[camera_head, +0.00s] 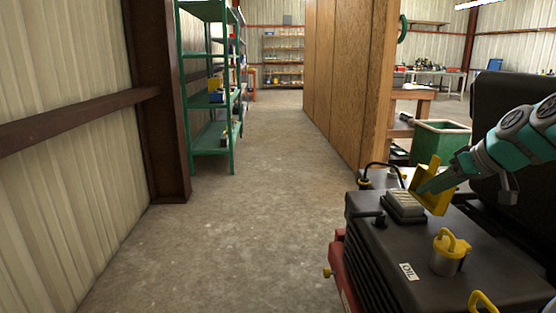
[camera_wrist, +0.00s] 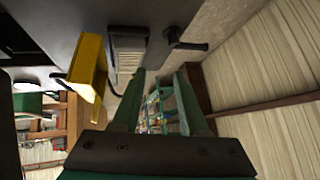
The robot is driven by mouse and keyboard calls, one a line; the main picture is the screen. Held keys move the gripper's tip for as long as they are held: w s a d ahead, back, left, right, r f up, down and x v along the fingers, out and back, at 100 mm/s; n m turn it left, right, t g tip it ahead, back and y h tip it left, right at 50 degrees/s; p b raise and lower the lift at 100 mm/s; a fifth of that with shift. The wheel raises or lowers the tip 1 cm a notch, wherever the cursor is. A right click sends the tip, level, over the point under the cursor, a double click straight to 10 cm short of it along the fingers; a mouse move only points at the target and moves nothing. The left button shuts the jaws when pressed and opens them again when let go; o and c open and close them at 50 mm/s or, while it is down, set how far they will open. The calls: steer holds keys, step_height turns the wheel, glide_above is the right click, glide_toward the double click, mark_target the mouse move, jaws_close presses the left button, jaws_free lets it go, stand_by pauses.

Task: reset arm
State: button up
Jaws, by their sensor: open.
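My gripper (camera_head: 424,187) is at the end of my teal arm, low over the dark machine at the right in the head view. In the wrist view its two green fingers (camera_wrist: 160,74) stand apart with nothing between them. A yellow upright part (camera_head: 436,196) is right beside the fingers in the head view; it also shows left of them in the wrist view (camera_wrist: 90,68). I cannot tell whether they touch. A ribbed grey pad (camera_head: 404,203) lies on the machine's top, close to the fingertips.
The dark machine (camera_head: 398,256) has a yellow-topped oil cap (camera_head: 450,246) and a black lever (camera_head: 369,217). A green bin (camera_head: 441,141) stands behind it. A green shelf (camera_head: 209,140) lines the left wall. A wooden partition (camera_head: 343,75) stands beyond. The concrete aisle (camera_head: 245,150) between is clear.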

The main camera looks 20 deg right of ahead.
steer(key=w+a+f+n+g+y, duration=0.1)
steer(key=w+a+n+g, duration=0.1)
steer(key=a, duration=1.5)
steer(key=s+a+f+n+g, duration=0.1)
steer(key=s+a+f+g, duration=0.15)
steer(key=a, duration=0.45)
steer(key=s+a+f+g, duration=0.1)
steer(key=s+a+f, duration=0.2)
steer(key=a, duration=0.3)
steer(key=s+a+f+m+g+h, duration=0.1)
steer(key=s+a+f+g, duration=0.1)
steer(key=s+f, duration=0.6)
steer(key=s+a+f+g+h, duration=0.2)
steer(key=s+a+f, duration=0.3)
steer(key=s, duration=0.8)
step_height(320, 180, down, 4)
steer(key=shift+s+r+m+g, duration=0.25)
steer(key=shift+s+m+g, duration=0.05)
steer(key=shift+m+g, duration=0.1)
